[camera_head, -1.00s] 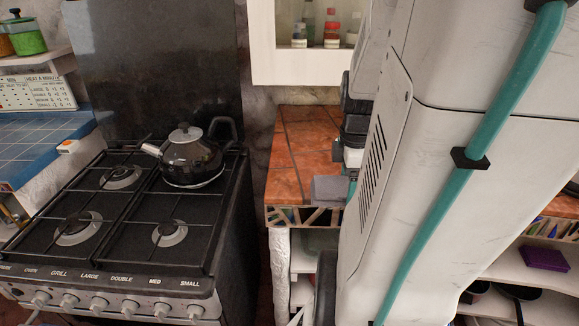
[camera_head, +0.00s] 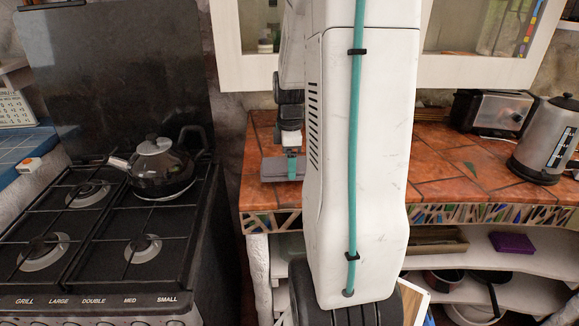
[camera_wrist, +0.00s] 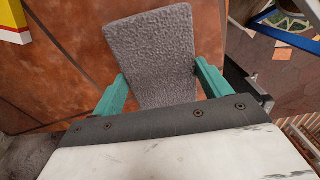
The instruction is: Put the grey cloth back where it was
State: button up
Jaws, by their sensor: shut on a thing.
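The grey cloth (camera_head: 273,170) is a folded, flat, textured slab over the left end of the terracotta-tiled counter (camera_head: 455,175). My gripper (camera_head: 291,160) is shut on it. In the wrist view the cloth (camera_wrist: 155,50) lies between the two teal fingers of my gripper (camera_wrist: 160,82), one along each side, and reaches out past their tips. Tiles show behind it there. I cannot tell whether the cloth touches the counter or hangs just above it. My white arm hides part of the counter to the right of the cloth.
The stove stands left of the counter with a dark kettle (camera_head: 162,168) on it. A toaster (camera_head: 490,112) and a steel electric kettle (camera_head: 546,140) stand at the counter's right. Wall cabinets hang above. In the wrist view a red, yellow and white object (camera_wrist: 14,22) is at upper left.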

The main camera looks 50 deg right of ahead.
jog(key=shift+f, duration=1.05)
jog(key=shift+f, duration=0.2)
jog(key=o, duration=0.9)
jog(key=shift+r, duration=0.1)
